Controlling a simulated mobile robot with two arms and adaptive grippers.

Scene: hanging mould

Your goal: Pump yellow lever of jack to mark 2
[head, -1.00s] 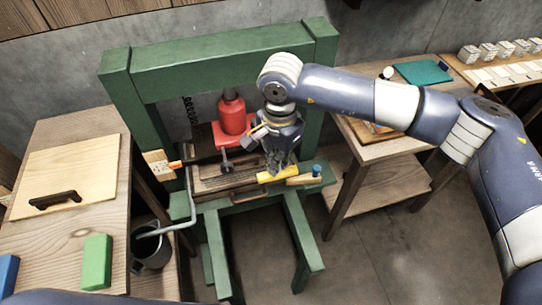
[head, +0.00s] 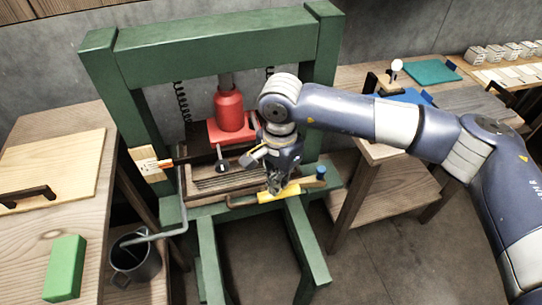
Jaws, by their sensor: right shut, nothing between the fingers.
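The red jack (head: 229,112) stands upright inside the green press frame (head: 215,40). The yellow lever (head: 284,193) sticks out low at the front right of the frame. My right gripper (head: 274,186) is shut and empty, pointing down, with its fingertips at the lever's yellow part; I cannot tell whether they touch it. A pale scale board (head: 148,160) with an orange pointer (head: 166,163) sits on the left post; its marks are too small to read. My left gripper is out of view.
A wooden table with a board (head: 58,165) and green block (head: 65,267) stands at left. A grey can (head: 136,262) stands below a bent grey rod (head: 182,200). A side table at right holds a blue item (head: 410,97) and teal mat (head: 430,72).

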